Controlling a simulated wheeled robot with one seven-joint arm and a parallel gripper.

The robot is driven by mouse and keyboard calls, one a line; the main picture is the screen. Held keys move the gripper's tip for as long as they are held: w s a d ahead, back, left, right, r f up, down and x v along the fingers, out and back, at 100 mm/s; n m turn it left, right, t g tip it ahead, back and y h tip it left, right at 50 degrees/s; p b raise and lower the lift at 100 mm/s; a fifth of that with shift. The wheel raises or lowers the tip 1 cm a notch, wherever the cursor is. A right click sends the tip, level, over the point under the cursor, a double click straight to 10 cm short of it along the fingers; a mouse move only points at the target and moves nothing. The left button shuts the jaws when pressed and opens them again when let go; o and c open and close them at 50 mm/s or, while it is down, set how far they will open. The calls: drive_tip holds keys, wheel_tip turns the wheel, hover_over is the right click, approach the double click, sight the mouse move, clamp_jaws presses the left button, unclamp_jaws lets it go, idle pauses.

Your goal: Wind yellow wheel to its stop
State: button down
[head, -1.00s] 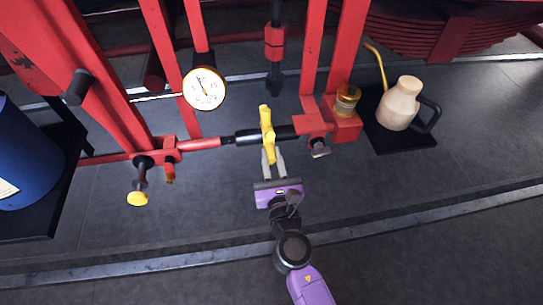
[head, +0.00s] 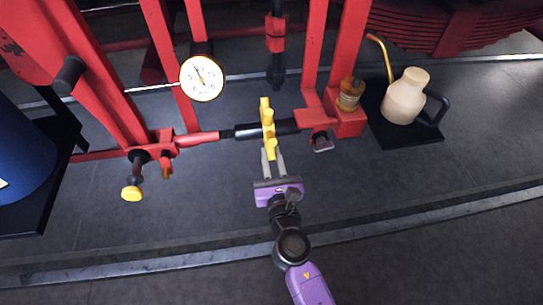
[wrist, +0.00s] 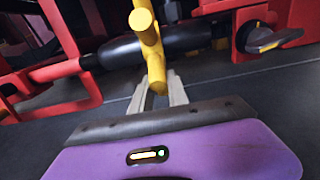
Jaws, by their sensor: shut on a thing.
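The yellow wheel (head: 267,122) sits on a black horizontal shaft (head: 245,132) between the red frame parts, seen nearly edge-on in the head view. My gripper (head: 273,158) reaches up from below, its two pale fingers shut on the lower part of the wheel's rim. In the wrist view the yellow wheel (wrist: 149,40) stands right ahead, its lower end between my fingertips (wrist: 158,82). A knob-like yellow end points toward the wrist camera. Whether any stop is touching cannot be seen.
A round white dial gauge (head: 202,78) stands at upper left of the wheel. A yellow-capped knob (head: 132,193) is at lower left. A beige oil can (head: 405,97) stands on a black tray (head: 410,138) at right. A blue drum (head: 22,165) is at far left. The floor in front is clear.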

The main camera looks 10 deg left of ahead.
drive_tip(key=shift+w+a+f+b, duration=0.1)
drive_tip(key=shift+w+f+b, duration=0.4)
drive_tip(key=shift+f, duration=0.25)
drive_tip(key=shift+w+f+b, duration=0.1)
drive_tip(key=shift+f+b, duration=0.15)
drive_tip(key=shift+b, duration=0.05)
drive_tip(key=c, duration=1.2)
unclamp_jaws()
drive_tip(key=shift+a, duration=0.1)
drive_tip(key=shift+c, duration=0.2)
drive_tip(key=shift+r, duration=0.1)
drive_tip(key=v, duration=0.6)
drive_tip(key=shift+p, duration=0.35)
drive_tip(key=shift+r, duration=0.1)
